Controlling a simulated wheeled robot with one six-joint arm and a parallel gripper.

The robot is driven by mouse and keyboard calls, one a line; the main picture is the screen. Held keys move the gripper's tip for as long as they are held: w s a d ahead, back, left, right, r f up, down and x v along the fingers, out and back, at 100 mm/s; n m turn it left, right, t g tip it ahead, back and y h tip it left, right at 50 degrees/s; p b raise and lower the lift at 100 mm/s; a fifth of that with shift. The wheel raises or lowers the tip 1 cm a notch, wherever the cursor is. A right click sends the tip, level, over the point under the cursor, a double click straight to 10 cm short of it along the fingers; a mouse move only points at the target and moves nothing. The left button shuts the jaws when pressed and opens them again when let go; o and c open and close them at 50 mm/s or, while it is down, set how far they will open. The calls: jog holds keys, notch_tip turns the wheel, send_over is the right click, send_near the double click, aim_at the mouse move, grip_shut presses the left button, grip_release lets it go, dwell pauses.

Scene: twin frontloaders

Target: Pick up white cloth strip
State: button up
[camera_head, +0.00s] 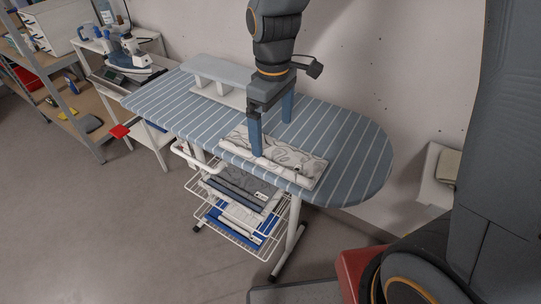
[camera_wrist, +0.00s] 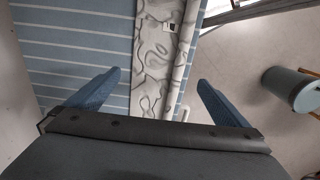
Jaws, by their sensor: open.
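A white cloth strip (camera_head: 290,160) with a grey leaf-like pattern lies flat along the near edge of the striped blue ironing board (camera_head: 355,150). In the wrist view the strip (camera_wrist: 153,60) runs up and away, with a small dark-and-white tag near its far part. My gripper (camera_head: 271,137) is above the board at the strip, its two blue fingers wide apart and empty. In the wrist view the gripper (camera_wrist: 160,78) has one finger on each side of the strip. I cannot tell whether the fingers touch the cloth or board.
A pale sleeve board (camera_head: 215,77) stands on the ironing board behind my gripper. A wire rack (camera_head: 225,225) with folded cloths hangs below. A steam iron (camera_head: 135,50) rests at the left end. Shelves (camera_head: 65,85) stand further left. The board's right end is clear.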

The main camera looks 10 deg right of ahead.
aim_at(272, 153)
jog(key=shift+w+f+p, duration=0.2)
jog(key=shift+f+p, duration=0.85)
jog(key=shift+f, duration=2.15)
jog(key=c, duration=1)
jog(key=shift+r, duration=0.15)
